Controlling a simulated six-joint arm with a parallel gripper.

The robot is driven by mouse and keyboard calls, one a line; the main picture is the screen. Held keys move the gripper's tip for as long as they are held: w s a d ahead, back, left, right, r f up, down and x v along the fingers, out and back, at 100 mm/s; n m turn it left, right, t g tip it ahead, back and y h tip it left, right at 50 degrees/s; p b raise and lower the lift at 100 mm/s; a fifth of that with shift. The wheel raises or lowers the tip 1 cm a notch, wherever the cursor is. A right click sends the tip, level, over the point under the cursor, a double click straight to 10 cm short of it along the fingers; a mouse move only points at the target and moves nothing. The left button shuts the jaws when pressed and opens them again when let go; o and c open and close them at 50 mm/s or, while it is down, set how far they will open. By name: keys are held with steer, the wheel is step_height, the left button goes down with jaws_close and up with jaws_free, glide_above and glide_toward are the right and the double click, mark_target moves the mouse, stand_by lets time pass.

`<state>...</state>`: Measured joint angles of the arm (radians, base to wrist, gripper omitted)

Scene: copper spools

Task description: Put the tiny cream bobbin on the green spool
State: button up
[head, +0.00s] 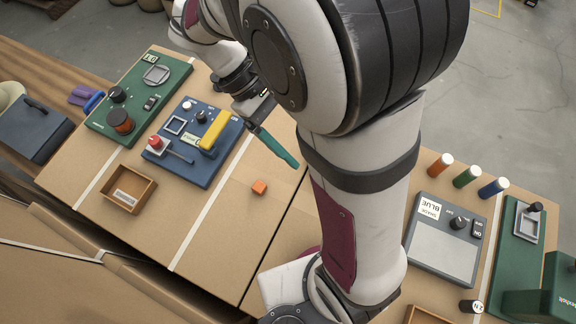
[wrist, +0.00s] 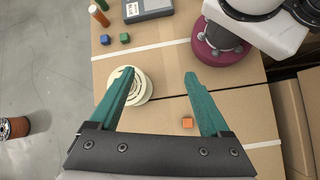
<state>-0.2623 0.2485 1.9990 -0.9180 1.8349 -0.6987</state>
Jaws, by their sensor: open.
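A cream, round, ridged piece (wrist: 143,90) lies on the tabletop in the wrist view, partly behind my left-hand finger. It may be the cream bobbin, but its size is hard to judge; in the head view my arm seems to hide it. A green cylinder with a pale top (head: 467,177) stands at the right in the head view, between an orange one and a blue one. I cannot tell whether it is the green spool. My gripper (wrist: 159,76) is open and empty above the table, its teal fingers spread; it also shows in the head view (head: 283,150).
An orange cube (head: 259,187) lies on open tabletop. Green (head: 135,95) and blue (head: 192,140) control panels and an open wooden box (head: 129,189) occupy the left.

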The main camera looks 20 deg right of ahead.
steer(key=s+a+m+t+y, duration=0.5)
steer(key=s+m+y, duration=0.2)
steer(key=s+m, duration=0.3)
steer(key=shift+m+y, duration=0.3)
steer(key=shift+m, duration=0.4)
